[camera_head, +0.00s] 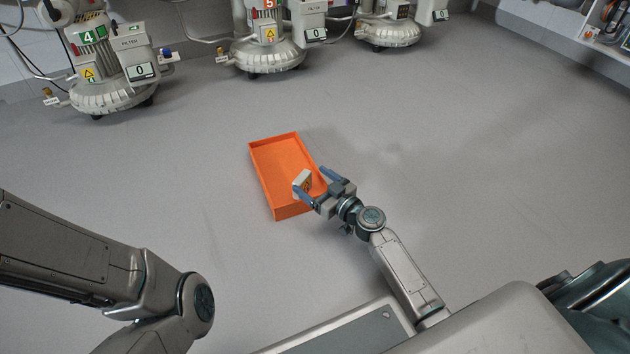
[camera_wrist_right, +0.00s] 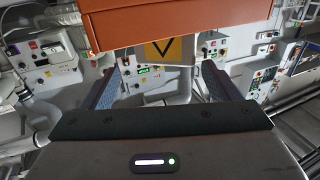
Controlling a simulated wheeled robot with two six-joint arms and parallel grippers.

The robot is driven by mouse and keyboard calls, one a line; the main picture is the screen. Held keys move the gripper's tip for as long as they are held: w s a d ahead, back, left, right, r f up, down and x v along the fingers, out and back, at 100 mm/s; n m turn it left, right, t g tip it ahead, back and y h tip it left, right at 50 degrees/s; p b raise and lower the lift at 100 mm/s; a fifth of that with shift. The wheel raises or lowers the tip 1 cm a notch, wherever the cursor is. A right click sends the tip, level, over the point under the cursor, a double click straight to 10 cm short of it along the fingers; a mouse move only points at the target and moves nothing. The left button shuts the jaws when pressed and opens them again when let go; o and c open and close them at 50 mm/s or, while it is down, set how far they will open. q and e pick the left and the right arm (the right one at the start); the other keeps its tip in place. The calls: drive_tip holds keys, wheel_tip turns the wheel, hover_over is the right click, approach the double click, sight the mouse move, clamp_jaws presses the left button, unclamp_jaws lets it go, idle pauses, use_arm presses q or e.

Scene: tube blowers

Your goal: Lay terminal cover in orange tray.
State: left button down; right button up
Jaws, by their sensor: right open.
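The orange tray (camera_head: 268,158) lies on the floor, its long side slanting. The terminal cover (camera_head: 302,179), a small pale block, shows over the tray's near right part; I cannot tell whether it rests on the tray floor. My right gripper (camera_head: 312,184) reaches in over the tray's right wall, its blue fingers apart on either side of the cover. In the right wrist view, a yellow label with a black mark (camera_wrist_right: 163,50), seemingly on the cover, shows between the fingers, just below an orange tray wall (camera_wrist_right: 175,22). My left gripper is out of frame.
Numbered filter machines (camera_head: 112,82), (camera_head: 265,52) and (camera_head: 388,30) stand along the far wall. A shelf unit (camera_head: 605,30) is at the far right. The grey floor around the tray is clear.

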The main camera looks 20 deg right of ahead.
drive_tip(key=shift+f, duration=0.5)
drive_tip(key=shift+r, duration=0.4)
drive_tip(key=v, duration=1.2)
drive_tip(key=shift+r, duration=0.25)
